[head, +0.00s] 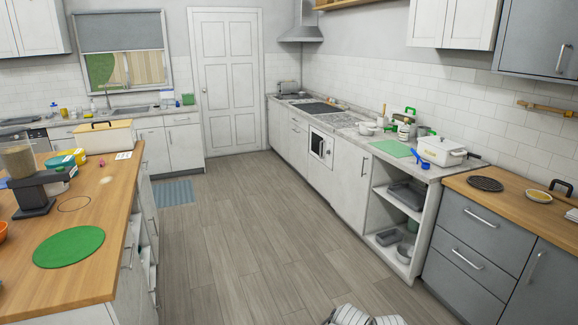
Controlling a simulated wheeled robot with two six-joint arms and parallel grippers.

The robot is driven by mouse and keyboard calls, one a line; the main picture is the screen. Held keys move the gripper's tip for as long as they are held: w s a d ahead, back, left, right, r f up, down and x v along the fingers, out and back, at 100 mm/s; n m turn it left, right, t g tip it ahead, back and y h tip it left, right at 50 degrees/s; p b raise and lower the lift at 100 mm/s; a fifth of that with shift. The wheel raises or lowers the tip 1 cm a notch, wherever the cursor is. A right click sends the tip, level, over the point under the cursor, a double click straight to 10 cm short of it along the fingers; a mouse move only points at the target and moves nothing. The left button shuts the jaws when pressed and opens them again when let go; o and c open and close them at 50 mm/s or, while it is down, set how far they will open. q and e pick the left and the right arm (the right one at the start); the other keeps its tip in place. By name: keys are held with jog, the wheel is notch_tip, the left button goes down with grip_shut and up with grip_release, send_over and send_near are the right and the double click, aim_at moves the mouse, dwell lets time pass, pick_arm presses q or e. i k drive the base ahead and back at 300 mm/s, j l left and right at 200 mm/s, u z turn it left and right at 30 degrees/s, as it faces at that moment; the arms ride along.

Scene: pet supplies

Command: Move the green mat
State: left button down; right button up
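A round green mat (69,246) lies flat on the wooden top of the island at the left. Its whole outline shows and nothing stands on it. A rectangular light green board or mat (391,149) lies on the grey counter at the right, beside a white pot. I see neither gripper in the head view. A grey and white ribbed part shows at the bottom edge, and I cannot tell what it is.
A blender-like feeder (31,180) stands behind the round mat, near a thin ring mark (74,203) and several tubs. A cream box (104,136) sits at the island's far end. The wooden floor (245,230) between island and right counter is clear. A blue rug (175,193) lies farther back.

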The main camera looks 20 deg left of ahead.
aim_at(67, 247)
jog(key=i+j+u, duration=0.2)
jog(key=i+u, duration=0.2)
jog(key=i+j+u, duration=0.1)
jog(key=i+u, duration=0.2)
jog(key=u, duration=0.15)
jog(key=i+u, duration=0.4)
jog(key=i+l+u, duration=0.2)
jog(key=u, duration=0.2)
jog(key=i+u, duration=0.25)
jog(key=i, duration=0.65)
